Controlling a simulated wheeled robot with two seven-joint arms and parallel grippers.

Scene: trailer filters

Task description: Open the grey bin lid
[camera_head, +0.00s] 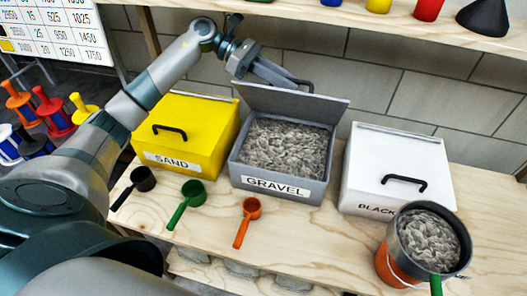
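The grey bin (276,188), labelled GRAVEL, stands in the middle of the wooden table and is full of grey gravel. Its lid (290,102) is raised at the back of the bin, leaving the contents exposed. My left gripper (283,81) is at the lid's upper edge, beside the dark handle (305,84). The fingertips are partly hidden there, so I cannot tell whether they grip the handle. My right gripper is not in view.
A shut yellow SAND bin (200,129) stands left and a shut white bin (385,165) right. Black (142,180), green (189,194) and orange (251,209) scoops lie in front. A gravel-filled bucket (402,264) is at the front right. A shelf runs above.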

